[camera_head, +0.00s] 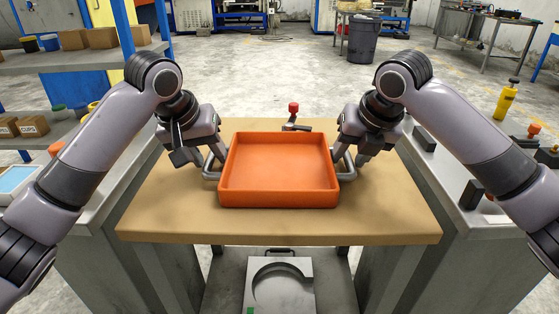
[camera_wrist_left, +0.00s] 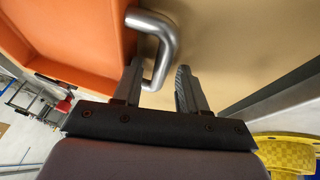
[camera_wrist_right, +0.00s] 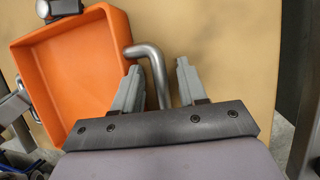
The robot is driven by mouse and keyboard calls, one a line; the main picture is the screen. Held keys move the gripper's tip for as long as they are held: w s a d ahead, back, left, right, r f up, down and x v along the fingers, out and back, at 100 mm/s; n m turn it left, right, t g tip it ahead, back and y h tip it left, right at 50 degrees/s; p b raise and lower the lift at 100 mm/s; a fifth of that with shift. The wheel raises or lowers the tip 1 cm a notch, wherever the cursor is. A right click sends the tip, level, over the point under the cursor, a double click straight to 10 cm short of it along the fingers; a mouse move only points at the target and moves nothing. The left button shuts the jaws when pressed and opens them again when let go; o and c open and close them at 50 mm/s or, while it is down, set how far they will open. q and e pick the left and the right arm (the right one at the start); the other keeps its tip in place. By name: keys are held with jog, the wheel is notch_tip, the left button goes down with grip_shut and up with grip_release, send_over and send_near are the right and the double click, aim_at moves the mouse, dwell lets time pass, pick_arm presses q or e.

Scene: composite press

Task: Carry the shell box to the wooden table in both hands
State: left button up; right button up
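The shell box is an orange open tray (camera_head: 278,196) with a metal handle on each side. It sits level on the wooden table (camera_head: 370,227) and looks empty. My left gripper (camera_head: 204,160) is at the box's left handle. In the left wrist view its fingers (camera_wrist_left: 158,85) are apart with the bent handle (camera_wrist_left: 158,32) between them. My right gripper (camera_head: 352,158) is at the right handle. In the right wrist view its fingers (camera_wrist_right: 158,85) stand apart on either side of the handle (camera_wrist_right: 150,62). Neither gripper is closed on its handle.
A red-knobbed metal part (camera_head: 293,117) stands behind the box on the table. Grey cabinets flank the table, with a yellow bottle (camera_head: 507,100) on the right. A metal plate (camera_head: 279,288) lies below the table's front. A dark bin (camera_head: 363,40) stands on the floor beyond.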

jog(key=shift+r, duration=0.2)
pick_arm(q)
jog(key=v, duration=1.2)
pick_arm(e)
jog(key=v, duration=1.1)
jog(key=shift+s+r, duration=0.2)
jog(key=shift+r, duration=0.05)
jog(key=shift+d, duration=0.1)
